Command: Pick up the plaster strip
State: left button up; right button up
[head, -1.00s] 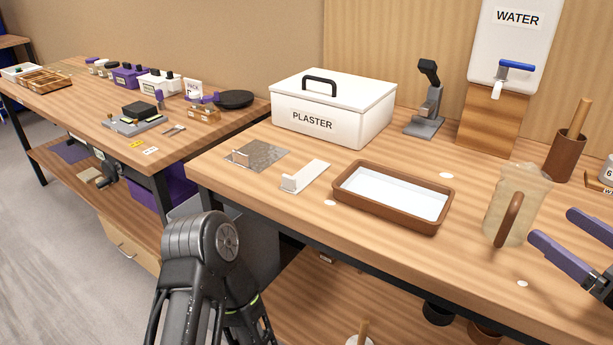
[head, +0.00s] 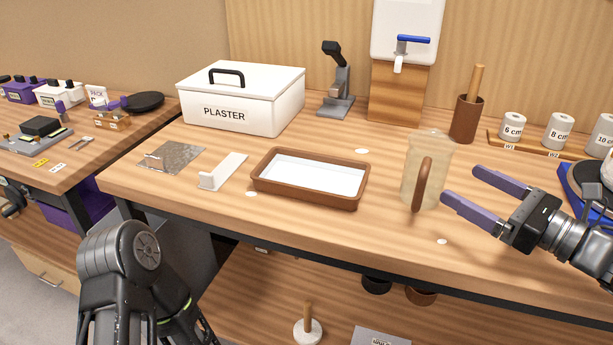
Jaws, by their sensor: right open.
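A flat white strip with a small upright tab at its near end, which looks like the plaster strip (head: 226,170), lies on the workbench between a grey sheet and a brown tray. My right gripper (head: 460,184) is at the right, well away from the strip. Its two purple fingers are apart with nothing between them, pointing left toward the jug. My left arm shows at the lower left, but its gripper is out of view.
The grey sheet (head: 172,157) and brown tray (head: 310,200) flank the strip. Behind stands the PLASTER box (head: 222,114). A jug with a brown handle (head: 422,184) stands between tray and right gripper. Several labelled rolls (head: 557,132) are at the right. The bench's front strip is mostly clear.

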aim_at(213, 181)
jog(key=k, duration=1)
